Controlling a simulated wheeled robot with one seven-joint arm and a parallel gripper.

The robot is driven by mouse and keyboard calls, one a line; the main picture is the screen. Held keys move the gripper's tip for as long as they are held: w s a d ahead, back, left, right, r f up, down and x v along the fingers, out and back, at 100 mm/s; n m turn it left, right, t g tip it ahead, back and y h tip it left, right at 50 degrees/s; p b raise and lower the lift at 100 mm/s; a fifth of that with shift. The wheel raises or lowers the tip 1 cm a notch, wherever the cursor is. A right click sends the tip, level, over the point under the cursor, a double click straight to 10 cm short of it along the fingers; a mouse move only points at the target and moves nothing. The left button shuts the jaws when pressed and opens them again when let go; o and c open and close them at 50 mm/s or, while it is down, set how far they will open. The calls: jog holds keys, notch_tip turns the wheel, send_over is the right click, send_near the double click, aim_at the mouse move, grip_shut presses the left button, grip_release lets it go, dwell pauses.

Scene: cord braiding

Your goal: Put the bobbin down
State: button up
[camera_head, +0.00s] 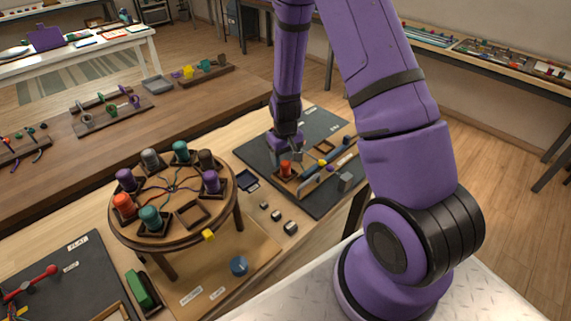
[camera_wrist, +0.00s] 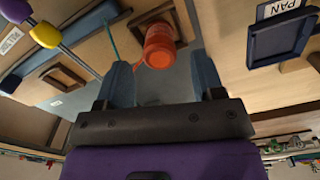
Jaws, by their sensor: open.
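An orange-red bobbin (camera_head: 285,169) stands at the left end of a wooden rack on a dark mat, right of the round braiding stand. In the wrist view the fingers of my gripper (camera_wrist: 162,65) are spread on either side, with visible gaps to the bobbin. The round stand (camera_head: 172,245) carries several coloured bobbins in square holders. One square holder (camera_head: 193,214) at its front is empty.
Several small metal blocks (camera_head: 277,215) stand in front. The dark mat (camera_head: 258,155) is clear at its left.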

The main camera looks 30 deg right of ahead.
notch_tip(320, 180, up, 9)
notch_tip(320, 180, up, 20)
jog(key=t, duration=0.2)
send_over(285, 163)
jog(key=s+a, duration=0.4)
jog(key=s, duration=0.3)
jog(key=s+a+r+t, duration=0.1)
jog(key=s+r, duration=0.4)
jog(key=s, duration=0.4)
jog(key=s+a+r+t, duration=0.1)
jog(key=s+r+t, duration=0.1)
jog(key=s+r, duration=0.4)
jog(key=s, duration=0.3)
jog(key=shift+a+r+n, duration=0.25)
jog(key=shift+a+n, duration=0.1)
jog(key=shift+n, duration=0.05)
